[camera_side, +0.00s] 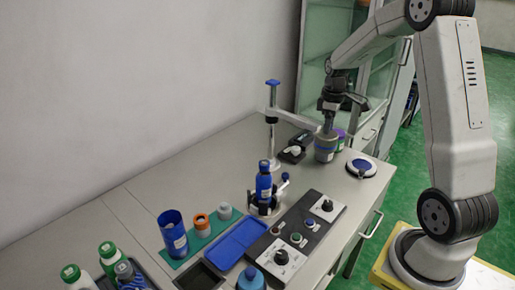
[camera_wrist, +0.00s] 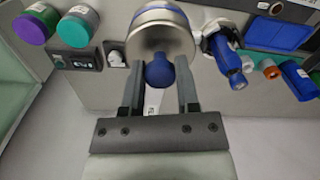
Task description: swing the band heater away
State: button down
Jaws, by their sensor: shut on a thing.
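The band heater (camera_side: 326,147) is a grey metal cylinder with a blue band on a swing arm (camera_side: 298,121) from a blue-topped post (camera_side: 272,118). It is toward the back right, apart from the blue bottle (camera_side: 264,184), which stands upright in a holder. In the wrist view the heater (camera_wrist: 160,35) is just beyond my fingers, with its blue knob (camera_wrist: 159,72) between them. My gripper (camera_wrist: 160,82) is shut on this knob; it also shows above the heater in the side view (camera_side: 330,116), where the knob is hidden.
A round blue-and-white plate (camera_side: 362,167) lies right of the heater. Jars (camera_wrist: 78,26) stand close by it. A black control panel (camera_side: 300,238), blue tray (camera_side: 236,244), blue cup (camera_side: 172,233) and several bottles fill the front.

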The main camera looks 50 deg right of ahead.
jog(key=shift+d+r, duration=0.1)
jog(key=shift+d, duration=0.2)
jog(key=shift+c, duration=1.7)
grip_release()
jog(key=shift+a, duration=0.1)
jog(key=shift+r, duration=3.85)
